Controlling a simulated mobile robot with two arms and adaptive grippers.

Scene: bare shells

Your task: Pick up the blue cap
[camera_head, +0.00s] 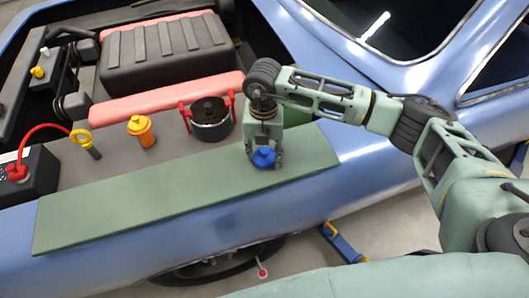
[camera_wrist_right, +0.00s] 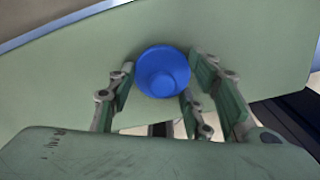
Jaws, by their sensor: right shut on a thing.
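The gripper points down and is shut on the cap. I cannot tell whether the cap still touches the mat. My left gripper is not in view.
The mat's left part is clear.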

